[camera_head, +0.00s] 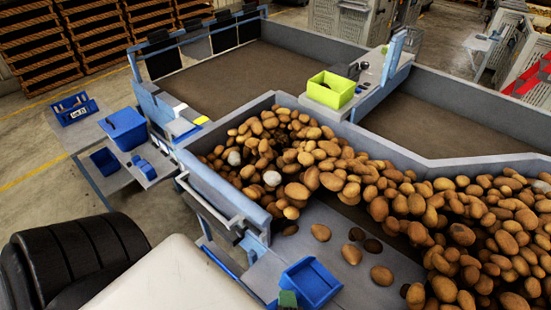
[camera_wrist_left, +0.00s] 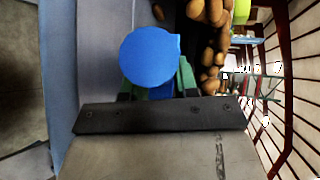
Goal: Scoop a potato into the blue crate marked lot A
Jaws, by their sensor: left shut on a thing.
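A blue scoop (camera_head: 311,284) with an open, empty-looking pan shows at the bottom middle of the head view. My left gripper (camera_head: 288,298) shows there only as a green finger at the scoop's near left side. In the left wrist view its green fingers (camera_wrist_left: 159,88) are shut on the blue scoop (camera_wrist_left: 150,57), whose rounded blue end is towards the camera. I cannot tell if the scoop touches the grey surface. Several loose potatoes (camera_head: 320,232) lie just beyond it. A blue crate with a white label (camera_head: 75,108) stands far left; its lettering is too small to read surely. My right gripper is out of view.
A large potato heap (camera_head: 330,170) fills the grey-walled grader (camera_head: 205,178). A blue bin (camera_head: 125,128) and a smaller blue tray (camera_head: 105,160) stand near the labelled crate. A lime-green box (camera_head: 331,89) sits on a ledge at the back. Grey walls divide the grader.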

